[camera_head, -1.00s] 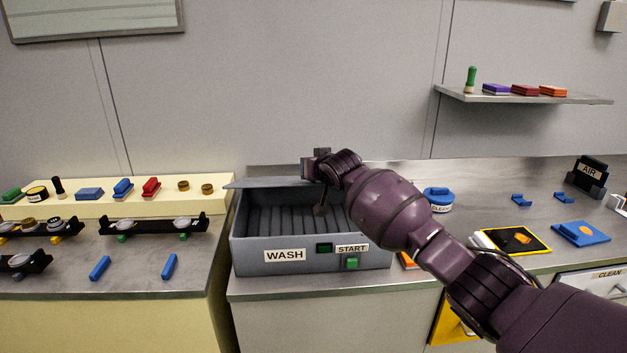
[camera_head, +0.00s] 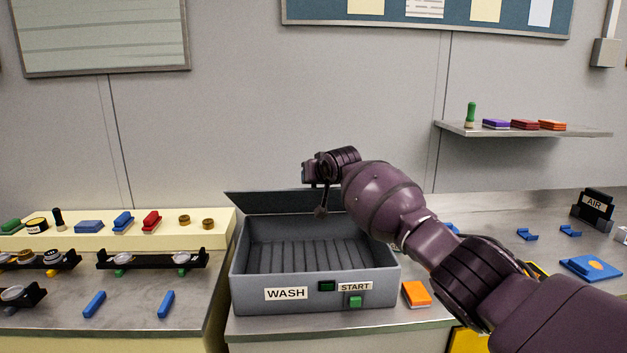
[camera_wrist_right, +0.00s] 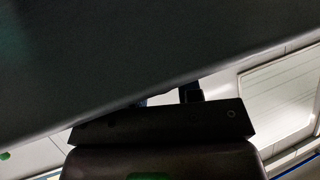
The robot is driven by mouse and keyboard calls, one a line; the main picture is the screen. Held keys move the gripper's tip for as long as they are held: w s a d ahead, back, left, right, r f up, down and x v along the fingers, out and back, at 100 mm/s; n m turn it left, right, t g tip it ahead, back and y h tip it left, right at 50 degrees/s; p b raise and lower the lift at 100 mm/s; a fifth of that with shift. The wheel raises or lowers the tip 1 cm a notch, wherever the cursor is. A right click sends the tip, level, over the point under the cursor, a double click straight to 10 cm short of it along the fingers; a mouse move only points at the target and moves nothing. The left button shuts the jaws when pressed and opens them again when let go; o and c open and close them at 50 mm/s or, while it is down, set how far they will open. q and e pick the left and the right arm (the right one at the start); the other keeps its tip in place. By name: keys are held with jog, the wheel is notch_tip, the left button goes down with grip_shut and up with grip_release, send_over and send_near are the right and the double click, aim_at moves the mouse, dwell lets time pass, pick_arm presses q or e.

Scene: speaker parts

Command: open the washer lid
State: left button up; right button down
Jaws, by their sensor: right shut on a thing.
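The grey washer (camera_head: 240,285) stands on the counter with WASH and START labels on its front. Its lid (camera_head: 265,202) is raised and tilted up at the back, so the ribbed inside (camera_head: 305,258) shows and looks empty. My right gripper (camera_head: 319,188) is at the lid's top edge, right of its middle, shut on the lid; the exact grip is hard to make out. In the right wrist view a large dark surface, seemingly the lid (camera_wrist_right: 120,55), fills the upper part, close to my gripper (camera_wrist_right: 190,92). My left gripper is not in view.
An orange block (camera_head: 416,294) lies just right of the washer. Blue bars (camera_head: 94,304) and black holders with parts (camera_head: 150,260) sit on the left counter. A shelf (camera_head: 590,130) hangs at the right. My right arm covers part of the right counter.

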jog(key=c, duration=0.9)
grip_release()
jog(key=shift+f, duration=0.1)
jog(key=shift+c, duration=0.2)
jog(key=shift+o, duration=0.8)
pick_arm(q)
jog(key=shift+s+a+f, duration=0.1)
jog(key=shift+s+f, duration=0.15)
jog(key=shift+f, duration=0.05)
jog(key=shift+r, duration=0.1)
pick_arm(e)
jog(key=shift+s, duration=0.1)
jog(key=shift+s+d+r+p, duration=0.15)
jog(key=shift+s+r+p, duration=0.25)
jog(key=shift+r, duration=0.05)
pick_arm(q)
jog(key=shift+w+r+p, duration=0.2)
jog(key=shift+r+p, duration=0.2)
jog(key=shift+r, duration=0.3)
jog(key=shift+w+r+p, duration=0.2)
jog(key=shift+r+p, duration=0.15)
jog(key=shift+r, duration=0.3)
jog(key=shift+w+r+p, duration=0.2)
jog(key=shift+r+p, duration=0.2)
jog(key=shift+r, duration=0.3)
pick_arm(e)
jog(key=v, duration=0.9)
jog(key=shift+s, duration=0.25)
